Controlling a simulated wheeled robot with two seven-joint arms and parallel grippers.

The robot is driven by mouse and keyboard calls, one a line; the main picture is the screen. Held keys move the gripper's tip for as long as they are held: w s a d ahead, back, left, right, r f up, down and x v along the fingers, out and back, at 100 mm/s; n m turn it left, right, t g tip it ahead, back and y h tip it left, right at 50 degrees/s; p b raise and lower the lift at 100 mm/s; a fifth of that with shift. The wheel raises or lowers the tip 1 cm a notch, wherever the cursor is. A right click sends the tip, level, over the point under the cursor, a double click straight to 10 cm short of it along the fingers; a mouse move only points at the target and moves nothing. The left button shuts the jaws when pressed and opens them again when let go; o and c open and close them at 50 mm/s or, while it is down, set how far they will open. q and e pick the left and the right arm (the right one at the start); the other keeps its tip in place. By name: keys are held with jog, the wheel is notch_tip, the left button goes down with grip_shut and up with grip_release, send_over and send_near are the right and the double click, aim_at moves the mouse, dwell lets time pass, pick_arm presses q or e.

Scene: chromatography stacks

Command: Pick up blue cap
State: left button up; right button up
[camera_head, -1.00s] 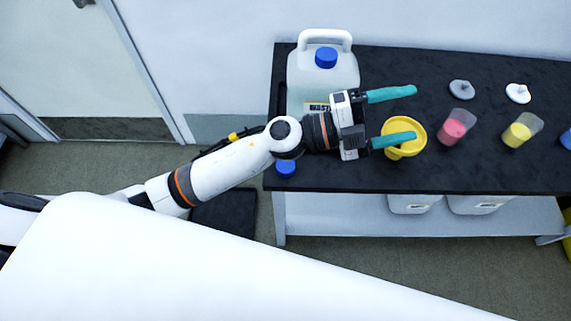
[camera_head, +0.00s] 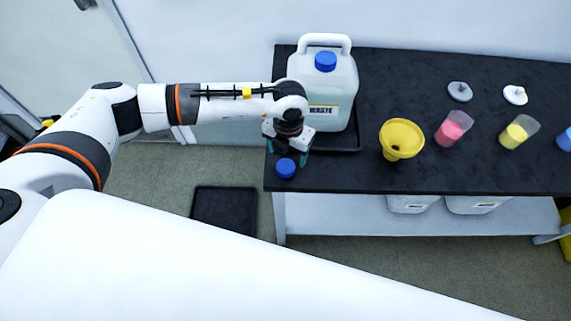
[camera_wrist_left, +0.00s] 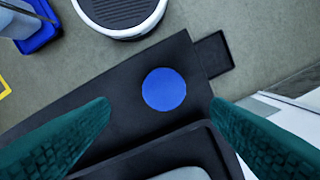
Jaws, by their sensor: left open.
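A loose blue cap (camera_head: 286,168) sits on the black tabletop near its front left corner. In the left wrist view the blue cap (camera_wrist_left: 164,89) shows as a round disc between and beyond the two teal fingers. My left gripper (camera_head: 287,158) points down over the table just behind the cap, its fingers partly hidden by the wrist. In the left wrist view the left gripper (camera_wrist_left: 160,125) has its fingers wide apart with nothing between the tips. Another blue cap (camera_head: 326,61) is on the waste jug (camera_head: 345,85). My right gripper is not in view.
The waste jug stands in a black tray (camera_head: 340,141) right beside the gripper. A yellow funnel (camera_head: 402,135), a pink cup (camera_head: 449,131) and a yellow cup (camera_head: 515,134) stand further right. The table (camera_head: 330,175) is bare between the blue cap and the funnel.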

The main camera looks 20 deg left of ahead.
aim_at(286, 166)
pick_arm(q)
jog(key=f, duration=0.2)
jog(key=f+p, duration=0.1)
jog(key=f, duration=0.2)
jog(key=shift+a+f+p, duration=0.25)
jog(key=shift+f+p, duration=0.05)
jog(key=shift+f, duration=0.35)
jog(key=shift+c, duration=0.5)
jog(key=c, duration=0.9)
